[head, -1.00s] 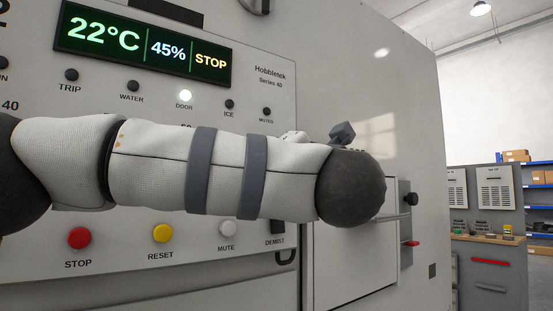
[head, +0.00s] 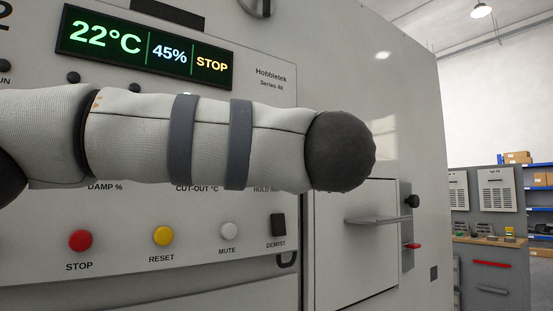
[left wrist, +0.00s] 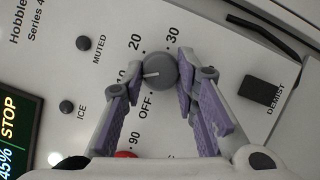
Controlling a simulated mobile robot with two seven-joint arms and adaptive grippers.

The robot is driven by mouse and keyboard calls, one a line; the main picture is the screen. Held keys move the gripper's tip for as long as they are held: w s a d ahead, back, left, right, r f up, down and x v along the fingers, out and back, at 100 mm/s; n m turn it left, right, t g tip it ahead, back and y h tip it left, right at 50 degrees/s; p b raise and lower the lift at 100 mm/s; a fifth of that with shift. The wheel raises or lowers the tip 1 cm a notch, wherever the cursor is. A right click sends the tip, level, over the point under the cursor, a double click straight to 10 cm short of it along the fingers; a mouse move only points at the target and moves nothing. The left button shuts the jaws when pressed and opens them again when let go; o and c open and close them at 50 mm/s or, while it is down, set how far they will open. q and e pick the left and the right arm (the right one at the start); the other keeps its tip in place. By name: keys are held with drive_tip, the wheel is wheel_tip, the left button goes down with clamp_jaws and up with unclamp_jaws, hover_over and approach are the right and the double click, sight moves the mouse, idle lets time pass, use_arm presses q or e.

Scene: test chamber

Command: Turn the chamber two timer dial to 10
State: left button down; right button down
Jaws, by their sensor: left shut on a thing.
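The timer dial (left wrist: 164,71) is a round grey knob with a white pointer line, in the left wrist view. Its scale reads OFF, 10, 20 and 30. The pointer line points left, toward the 10 mark, which one finger partly covers. My left gripper (left wrist: 162,72) has its purple-padded fingers closed on both sides of this dial. In the head view my left arm (head: 200,140) crosses the panel and hides the dial and the gripper. My right gripper is in neither view.
The display (head: 143,47) reads 22°C, 45% and STOP. Below my arm are a red STOP button (head: 80,240), a yellow RESET button (head: 163,236), a MUTE button (head: 229,231) and a black DEMIST switch (head: 278,225). A door handle (head: 378,221) sticks out at right.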

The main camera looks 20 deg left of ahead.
use_arm(q)
drive_tip(key=c, duration=1.3)
unclamp_jaws()
drive_tip(key=v, duration=1.2)
